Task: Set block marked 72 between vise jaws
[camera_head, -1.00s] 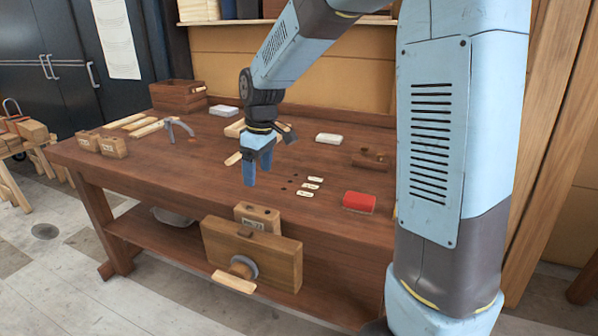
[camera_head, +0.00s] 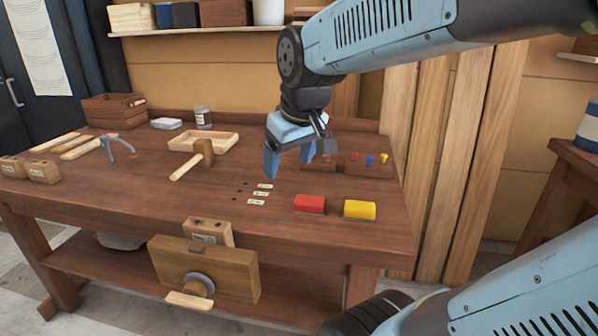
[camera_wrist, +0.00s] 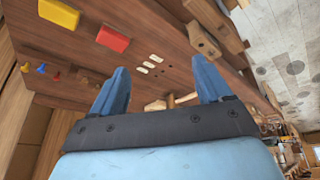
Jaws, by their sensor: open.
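A wooden block (camera_head: 208,232) with two holes in its top and a pale label stands upright in the vise at the bench's front edge. Its label is too small to read surely now. It sits behind the wooden front jaw (camera_head: 205,268), its upper part standing above that jaw; the rear jaw and the block's lower part are hidden. In the wrist view the block (camera_wrist: 203,40) shows beyond the fingers. My gripper (camera_head: 288,163) is open and empty, above the bench top, up and to the right of the vise, apart from the block.
Two similar blocks (camera_head: 28,170) stand at the bench's left end. A mallet (camera_head: 203,153), a shallow tray (camera_head: 203,141), a red block (camera_head: 310,203), a yellow block (camera_head: 360,209) and small pale tags (camera_head: 258,194) lie on the bench (camera_head: 130,195). The front centre is mostly clear.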

